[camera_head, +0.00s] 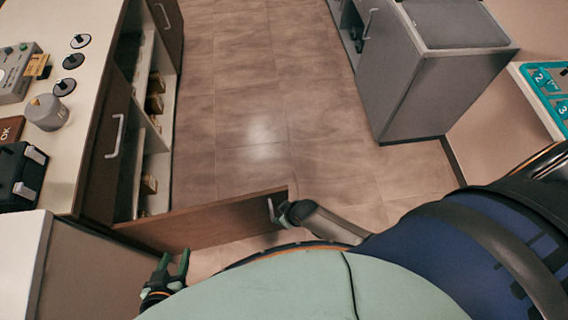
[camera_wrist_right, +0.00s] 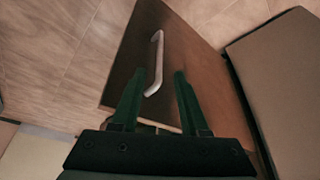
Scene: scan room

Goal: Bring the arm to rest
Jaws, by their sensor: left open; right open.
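My right gripper (camera_head: 284,210) is at the free end of an open brown cabinet door (camera_head: 205,222), close to its metal handle (camera_head: 270,209). In the right wrist view its two green fingers (camera_wrist_right: 160,74) are apart. The door (camera_wrist_right: 190,62) lies beyond them, and the lower part of the handle (camera_wrist_right: 155,60) shows between the fingertips; whether they touch it I cannot tell. My left gripper (camera_head: 172,268) is low at the left, fingers apart and empty, in front of the door and beside a white-topped unit.
The counter (camera_head: 75,140) at the left carries a grey device, several small black discs and a dark box. Its shelves (camera_head: 153,120) stand open. A grey cabinet (camera_head: 430,80) stands at the back right. The tiled floor (camera_head: 260,100) between is clear.

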